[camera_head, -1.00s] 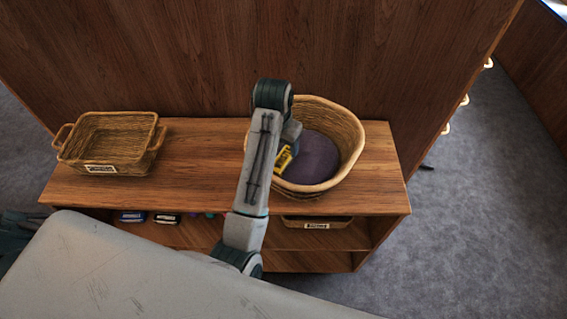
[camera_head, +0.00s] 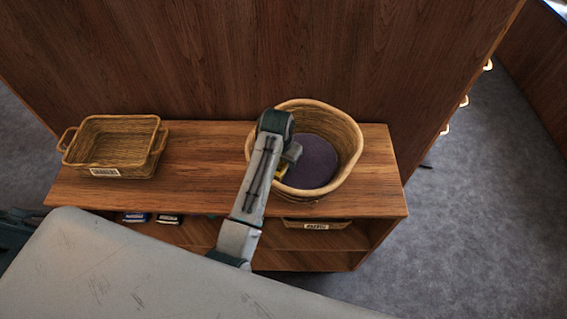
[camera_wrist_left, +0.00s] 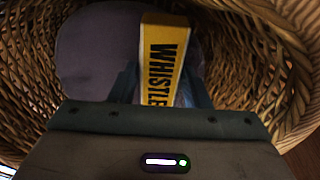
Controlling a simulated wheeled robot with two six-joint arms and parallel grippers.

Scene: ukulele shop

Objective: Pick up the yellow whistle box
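The yellow whistle box (camera_wrist_left: 163,60), with black lettering and a white side, stands in the round wicker basket (camera_head: 352,150). In the left wrist view it lies between the two fingers of my left gripper (camera_wrist_left: 163,88). The fingers are close to its sides, but I cannot tell whether they press on it. In the head view my left gripper (camera_head: 288,160) reaches down into the left part of the basket and hides most of the box; only a small yellow patch shows. My right gripper is not in view.
The basket has a purple-grey bottom (camera_head: 312,160) and stands on a wooden shelf unit (camera_head: 205,160). An empty rectangular wicker basket (camera_head: 113,145) stands at the left. Small boxes (camera_head: 136,217) and another basket (camera_head: 316,224) are on the lower shelf. A wooden panel rises behind.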

